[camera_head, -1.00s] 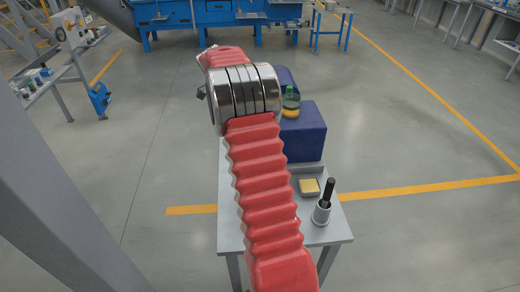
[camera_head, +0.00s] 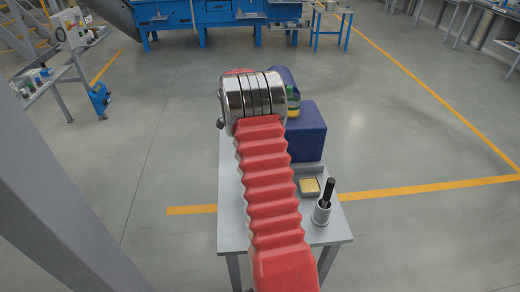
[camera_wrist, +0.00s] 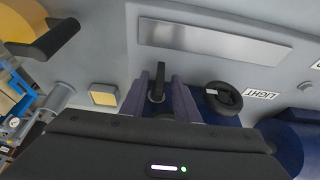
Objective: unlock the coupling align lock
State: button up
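In the wrist view my gripper (camera_wrist: 157,97) shows two purple-grey fingers pointing at a grey panel (camera_wrist: 100,40). They stand apart, one on each side of a narrow dark lever (camera_wrist: 157,80), with gaps showing beside it. I cannot tell whether the lever is the align lock; no label for it is readable. A black ring (camera_wrist: 222,98) sits just right of the fingers, on a dark blue part, beside an upside-down "LIGHT" label (camera_wrist: 261,94). In the head view my red-sleeved arm hides the gripper and the panel.
A bright metal plate (camera_wrist: 205,38) and a yellow square (camera_wrist: 103,95) are on the panel. A black handle (camera_wrist: 45,42) juts in at upper left. In the head view a grey table (camera_head: 285,246) carries a blue box (camera_head: 305,132), a yellow pad (camera_head: 311,187) and a black-handled tool (camera_head: 327,193) in a cup.

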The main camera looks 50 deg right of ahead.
jog(key=shift+f, duration=0.1)
grip_shut()
jog(key=shift+a, duration=0.2)
jog(key=shift+d, duration=0.2)
